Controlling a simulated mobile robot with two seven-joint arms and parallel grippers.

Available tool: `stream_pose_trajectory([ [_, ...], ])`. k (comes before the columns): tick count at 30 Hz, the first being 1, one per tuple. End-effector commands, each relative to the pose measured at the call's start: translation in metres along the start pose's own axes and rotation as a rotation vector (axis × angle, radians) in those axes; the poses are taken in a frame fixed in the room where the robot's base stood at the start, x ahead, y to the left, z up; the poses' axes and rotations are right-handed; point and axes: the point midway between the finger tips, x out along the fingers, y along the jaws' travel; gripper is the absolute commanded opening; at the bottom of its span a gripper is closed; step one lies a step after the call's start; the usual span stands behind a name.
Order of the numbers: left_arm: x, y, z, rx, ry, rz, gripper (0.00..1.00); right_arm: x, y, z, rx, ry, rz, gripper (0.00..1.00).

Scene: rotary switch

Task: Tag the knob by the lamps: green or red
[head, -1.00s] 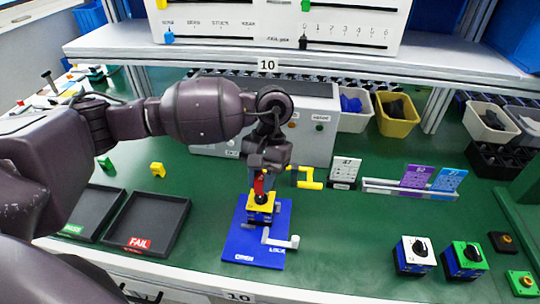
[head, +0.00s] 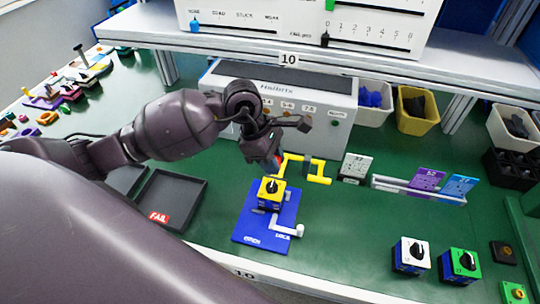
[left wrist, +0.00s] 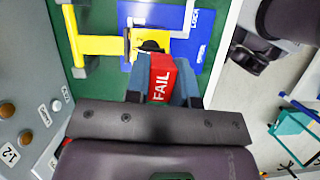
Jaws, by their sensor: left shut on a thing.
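The yellow rotary switch (head: 271,192) with its black knob stands on a blue plate (head: 249,229) marked OPEN and LOCK. My left gripper (head: 274,163) is just behind and above the switch, apart from it in the head view. In the left wrist view the left gripper (left wrist: 162,88) is shut on a red FAIL tag (left wrist: 161,78), and the yellow switch (left wrist: 133,40) is partly hidden behind it. The grey tester (head: 290,88) carries the lamps, brownish (left wrist: 25,138) and whitish (left wrist: 57,105) in the wrist view; a green one (head: 336,122) is at its right. My right gripper is out of view.
A yellow handled piece (head: 318,172) stands right behind the switch. The FAIL tray (head: 178,196) is at left and looks empty. White (head: 411,255) and green (head: 460,264) switches stand at front right. A card rack (head: 400,186) and bins are behind.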

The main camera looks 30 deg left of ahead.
Motion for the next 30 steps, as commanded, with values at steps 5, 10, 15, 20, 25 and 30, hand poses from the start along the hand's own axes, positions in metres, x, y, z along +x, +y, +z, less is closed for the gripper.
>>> stream_pose_trajectory([
  [5,-0.003,-0.001,-0.002,-0.081,0.0,0.033,0.01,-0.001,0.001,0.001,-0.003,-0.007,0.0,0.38],
  [10,-0.003,-0.001,-0.003,-0.089,0.0,0.036,0.01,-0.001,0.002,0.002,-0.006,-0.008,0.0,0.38],
  [15,-0.003,-0.001,-0.003,-0.087,0.001,0.035,0.01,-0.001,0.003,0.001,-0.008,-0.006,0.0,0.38],
  [20,-0.003,-0.001,-0.004,-0.087,-0.001,0.035,0.01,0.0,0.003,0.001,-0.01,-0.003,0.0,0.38],
  [25,0.004,-0.001,-0.006,-0.088,-0.003,0.034,0.01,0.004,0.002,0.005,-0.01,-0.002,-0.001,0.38],
  [30,0.016,-0.001,-0.011,-0.088,-0.003,0.033,0.01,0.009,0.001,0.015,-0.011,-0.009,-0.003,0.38],
])
